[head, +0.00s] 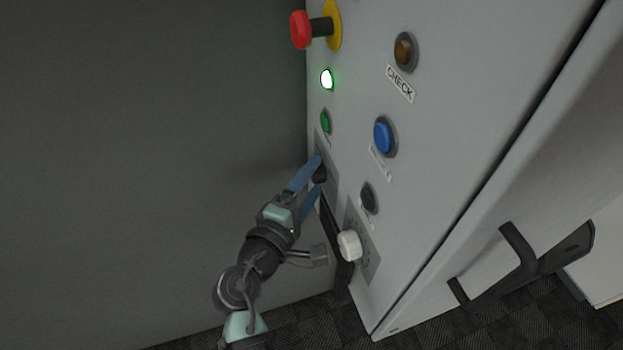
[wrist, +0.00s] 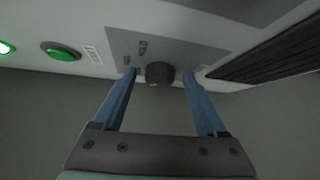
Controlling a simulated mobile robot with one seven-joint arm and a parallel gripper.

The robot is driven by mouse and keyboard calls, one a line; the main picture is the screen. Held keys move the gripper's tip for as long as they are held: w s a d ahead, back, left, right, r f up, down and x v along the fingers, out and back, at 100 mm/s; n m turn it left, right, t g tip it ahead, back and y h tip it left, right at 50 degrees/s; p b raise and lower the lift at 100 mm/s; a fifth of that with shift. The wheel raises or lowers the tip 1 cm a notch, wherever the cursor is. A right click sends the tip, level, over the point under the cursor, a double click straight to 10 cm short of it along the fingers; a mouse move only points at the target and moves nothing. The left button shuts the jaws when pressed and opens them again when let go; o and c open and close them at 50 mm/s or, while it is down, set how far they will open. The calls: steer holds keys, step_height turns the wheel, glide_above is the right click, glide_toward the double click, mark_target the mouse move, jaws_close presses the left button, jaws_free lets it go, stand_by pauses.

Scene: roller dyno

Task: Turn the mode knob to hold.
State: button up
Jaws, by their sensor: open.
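A dark knob (wrist: 159,72) sits on a grey label plate (wrist: 122,42) on the cabinet front. It also shows partly hidden by my fingers in the head view (head: 320,175). My gripper (head: 318,176) is open, with its blue fingers one on each side of the dark knob. In the wrist view my gripper (wrist: 160,73) shows a gap between each fingertip and the knob. A white knob (head: 349,245) on its own grey plate (head: 371,268) is lower on the panel. The markings on both plates are too small to read.
On the panel are a red emergency button (head: 301,29), a lit green-white lamp (head: 327,79), a green button (head: 325,122), a blue button (head: 383,137), an amber button (head: 404,51) and a dark button (head: 369,198). A black door handle (head: 520,262) juts out at right. Left is clear.

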steer(key=shift+c, duration=0.2)
jaws_close()
steer(key=shift+f+b, duration=0.2)
steer(key=shift+b, duration=0.35)
steer(key=m+g+h+b, duration=0.1)
steer(key=m+h+b, duration=0.4)
steer(key=b, duration=1.4)
steer(key=w+f+m+g+h+b, duration=0.1)
steer(key=m+h+b, duration=0.4)
steer(key=m+b, duration=0.6)
steer(key=f+m+h+b, duration=0.1)
steer(key=m+h+b, duration=0.5)
steer(key=b, duration=2)
steer(key=shift+w+a+m+g+b, duration=0.25)
steer(key=shift+m+g+b, duration=0.15)
steer(key=shift+m, duration=0.5)
steer(key=shift+r+m, duration=0.1)
steer(key=shift+m, duration=0.2)
